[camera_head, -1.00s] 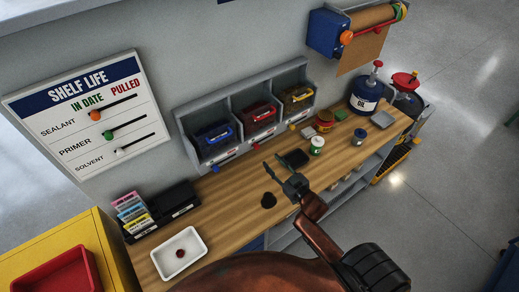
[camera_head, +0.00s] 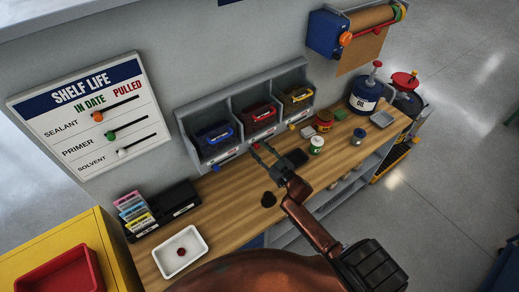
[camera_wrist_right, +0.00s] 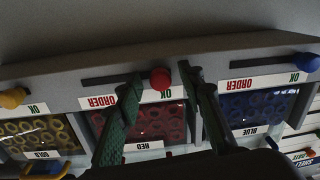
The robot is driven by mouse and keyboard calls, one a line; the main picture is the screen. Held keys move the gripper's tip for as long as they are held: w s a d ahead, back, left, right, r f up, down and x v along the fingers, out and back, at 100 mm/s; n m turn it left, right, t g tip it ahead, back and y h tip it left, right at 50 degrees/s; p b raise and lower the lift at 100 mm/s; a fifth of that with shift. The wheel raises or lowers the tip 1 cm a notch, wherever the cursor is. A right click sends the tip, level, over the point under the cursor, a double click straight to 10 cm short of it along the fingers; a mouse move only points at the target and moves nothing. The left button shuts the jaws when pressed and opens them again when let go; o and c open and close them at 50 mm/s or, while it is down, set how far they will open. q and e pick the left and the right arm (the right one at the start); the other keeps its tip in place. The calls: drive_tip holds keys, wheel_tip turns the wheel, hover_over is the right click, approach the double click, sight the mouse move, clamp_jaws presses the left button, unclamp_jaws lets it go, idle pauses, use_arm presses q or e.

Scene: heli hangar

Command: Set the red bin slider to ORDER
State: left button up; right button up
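The red bin (camera_head: 262,112) is the middle of three bins on the back of the workbench; in the right wrist view its red contents (camera_wrist_right: 155,122) show upside down. Its red slider knob (camera_wrist_right: 160,78) sits at the OK end of its slot. The ORDER label (camera_wrist_right: 98,102) is at the slot's other end, left in the wrist view. My right gripper (camera_head: 264,148) is open in front of the red bin. In the wrist view its two fingers are on either side of the red knob, with gaps visible; contact is not clear. My left gripper is not in view.
The blue bin's knob (camera_wrist_right: 308,62) and the yellow bin's knob (camera_wrist_right: 13,97) flank the red one. A Shelf Life board (camera_head: 92,118) hangs at left.

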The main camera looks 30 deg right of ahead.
clamp_jaws()
idle(0.3)
idle(0.3)
